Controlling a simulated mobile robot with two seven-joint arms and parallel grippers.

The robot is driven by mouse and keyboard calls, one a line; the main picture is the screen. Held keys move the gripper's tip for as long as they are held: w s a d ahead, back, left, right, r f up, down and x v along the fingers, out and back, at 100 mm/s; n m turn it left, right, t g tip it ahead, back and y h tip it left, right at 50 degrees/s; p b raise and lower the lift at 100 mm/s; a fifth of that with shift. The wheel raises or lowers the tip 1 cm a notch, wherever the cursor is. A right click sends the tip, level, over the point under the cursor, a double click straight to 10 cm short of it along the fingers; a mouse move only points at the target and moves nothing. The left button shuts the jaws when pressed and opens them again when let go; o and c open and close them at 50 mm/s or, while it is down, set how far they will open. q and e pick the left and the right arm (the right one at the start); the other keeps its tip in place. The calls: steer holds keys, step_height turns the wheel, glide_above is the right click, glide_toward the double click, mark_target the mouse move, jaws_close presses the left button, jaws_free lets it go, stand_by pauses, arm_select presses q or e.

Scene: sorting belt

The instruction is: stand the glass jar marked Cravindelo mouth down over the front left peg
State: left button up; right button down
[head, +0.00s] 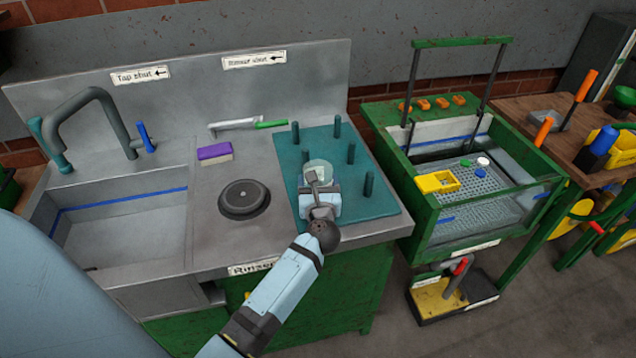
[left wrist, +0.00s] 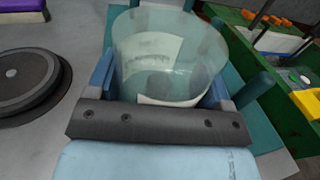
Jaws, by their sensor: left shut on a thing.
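My left gripper (head: 318,188) is shut on a clear glass jar (head: 318,170) over the left part of the teal peg mat (head: 385,205). In the left wrist view the jar (left wrist: 190,50) sits between the two blue fingers (left wrist: 165,95). A pale label (left wrist: 150,48) shows on it; its lettering is not readable. Several teal pegs stand on the mat, including a back left peg (head: 295,133) and a front right peg (head: 369,183). The front left peg is not clearly visible behind the gripper and jar.
A round black rinser disc (head: 244,197) lies left of the mat. The sink (head: 125,235) is at the left. A green-framed basket stand (head: 415,190) stands right of the counter.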

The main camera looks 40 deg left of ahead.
arm_select(q)
steer(key=shift+f+b, duration=0.3)
steer(key=o, duration=1)
